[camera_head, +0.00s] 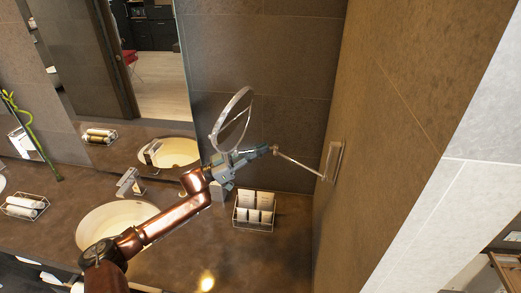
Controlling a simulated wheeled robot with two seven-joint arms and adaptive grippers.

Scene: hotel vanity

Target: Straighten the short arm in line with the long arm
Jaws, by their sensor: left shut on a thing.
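A round mirror on a thin silver ring (213,137) stands out from the right wall on a jointed arm. The long arm (298,163) runs from the wall plate (333,161) up and left to a joint (275,149). The short arm appears to run left from that joint towards the ring, at an angle to the long arm; my gripper hides most of it. My left gripper (265,151) is shut at the short arm, close to the joint, with the ring just above and left of it. My right gripper is not in view.
Below is a dark counter (180,262) with a round white basin (112,217), a faucet (130,182) and a wire rack (254,211) of white items. The brown wall (385,150) bounds the right. A large wall mirror (150,90) stands behind. Air left of the ring is open.

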